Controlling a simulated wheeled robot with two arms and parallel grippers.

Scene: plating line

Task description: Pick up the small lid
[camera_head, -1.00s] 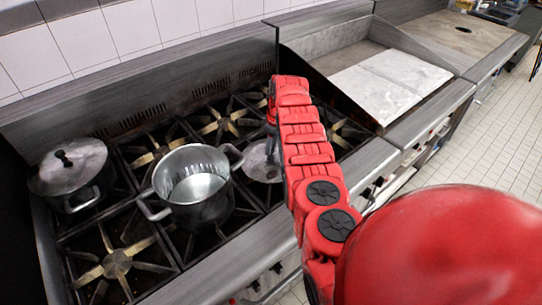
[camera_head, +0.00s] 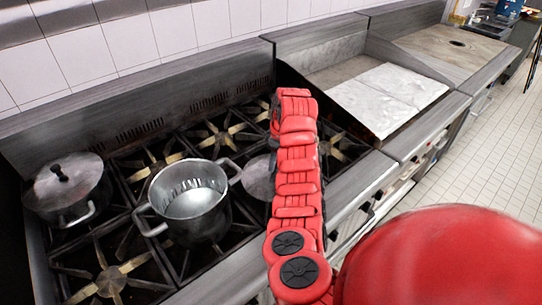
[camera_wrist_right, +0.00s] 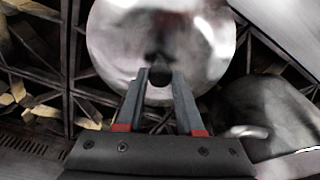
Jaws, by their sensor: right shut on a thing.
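The small lid is a round, shiny metal disc with a dark knob. In the head view the small lid (camera_head: 257,180) shows to the right of the open pot, partly hidden behind my right arm. In the right wrist view the small lid (camera_wrist_right: 205,45) fills the upper middle. My right gripper (camera_wrist_right: 160,77) is shut on its dark knob, one finger on each side. I cannot tell whether the lid touches the stove grate. In the head view the fingers are mostly hidden by my arm. My left gripper is not in view.
An open metal pot (camera_head: 193,232) with two handles stands on the stove. A lidded pot (camera_head: 80,212) stands at the left. Burner grates (camera_head: 113,280) surround them. A flat griddle (camera_head: 400,85) lies to the right, and a tiled wall (camera_head: 140,40) is behind.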

